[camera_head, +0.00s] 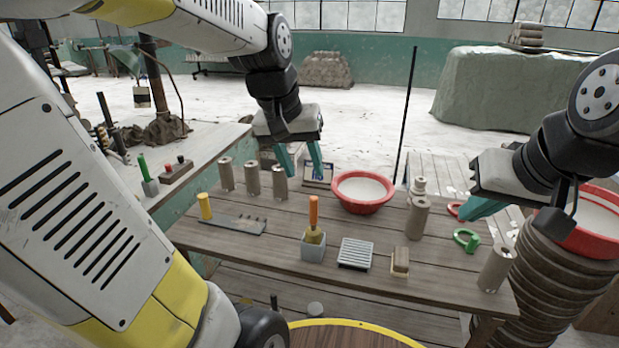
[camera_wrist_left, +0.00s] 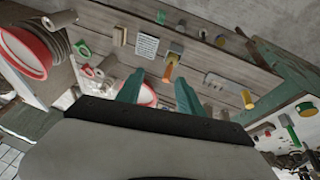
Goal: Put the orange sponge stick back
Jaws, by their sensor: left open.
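The orange sponge stick (camera_head: 313,212) stands upright, orange handle up, with its yellowish sponge end in the mouth of a small grey holder (camera_head: 313,252) on the wooden table. How deep the sponge sits in the holder is hidden. The stick also shows in the left wrist view (camera_wrist_left: 168,73), beyond the fingertips. My left gripper (camera_head: 301,163) is open and empty, above the back of the table, behind and above the stick and apart from it. My right gripper (camera_head: 478,207) is over the table's right side; its finger gap is not clear.
A red-rimmed bowl (camera_head: 363,192) stands right of the stick. Several clay cylinders (camera_head: 251,179) stand at the back left. A grey peg rack (camera_head: 233,225), slatted tray (camera_head: 355,254), brush (camera_head: 400,262) and green ring tool (camera_head: 466,240) lie around. The table's front strip is mostly clear.

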